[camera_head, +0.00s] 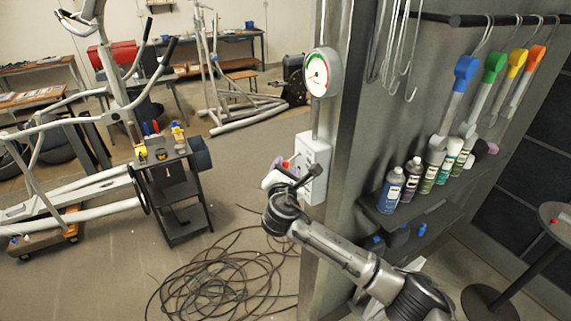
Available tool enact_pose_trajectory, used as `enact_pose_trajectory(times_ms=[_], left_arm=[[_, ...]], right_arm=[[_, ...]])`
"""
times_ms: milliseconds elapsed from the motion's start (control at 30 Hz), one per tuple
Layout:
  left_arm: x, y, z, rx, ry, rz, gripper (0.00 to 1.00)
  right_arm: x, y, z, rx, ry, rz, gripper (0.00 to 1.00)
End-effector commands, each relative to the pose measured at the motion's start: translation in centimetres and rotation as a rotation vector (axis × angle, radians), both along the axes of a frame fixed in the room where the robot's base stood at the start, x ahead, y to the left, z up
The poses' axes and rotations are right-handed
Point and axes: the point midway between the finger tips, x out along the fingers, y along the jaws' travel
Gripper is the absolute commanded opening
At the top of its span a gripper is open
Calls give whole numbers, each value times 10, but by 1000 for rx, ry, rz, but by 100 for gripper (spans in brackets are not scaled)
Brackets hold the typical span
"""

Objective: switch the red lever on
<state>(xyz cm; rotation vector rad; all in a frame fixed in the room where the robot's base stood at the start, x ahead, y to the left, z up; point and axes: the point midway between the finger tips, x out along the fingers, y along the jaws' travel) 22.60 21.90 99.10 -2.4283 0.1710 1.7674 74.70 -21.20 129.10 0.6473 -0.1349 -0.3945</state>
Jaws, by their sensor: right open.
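A light grey switch box (316,156) is fixed to the post below a round gauge. A small red spot, which looks like the tip of the red lever (286,163), shows at the left side of the box. The rest of the lever is hidden behind my gripper, so I cannot tell its position. My right gripper (297,177) is open, in front of the lower part of the box and close to the red tip. I cannot tell whether it touches the lever. My left gripper is not in view.
The round gauge (320,73) sits above the box. Spray cans (390,190) stand on a shelf at right, below hanging colored-handled tools (466,74). Coiled cables (222,278) lie on the floor. A black tool cart (178,193) and exercise machines stand at left.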

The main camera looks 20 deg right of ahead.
Motion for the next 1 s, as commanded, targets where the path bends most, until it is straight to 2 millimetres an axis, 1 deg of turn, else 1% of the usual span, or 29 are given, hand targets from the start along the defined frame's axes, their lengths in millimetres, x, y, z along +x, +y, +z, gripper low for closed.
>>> enact_pose_trajectory(times_ms=[100,233,667,1000], left_arm=[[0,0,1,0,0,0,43],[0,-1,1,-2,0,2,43],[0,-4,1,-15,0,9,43],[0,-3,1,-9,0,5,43]], right_arm=[[10,-4,0,-1,0,0,48],[17,-7,0,0,0,1,48],[20,-8,0,0,0,1,47],[20,-8,0,0,0,1,14]])
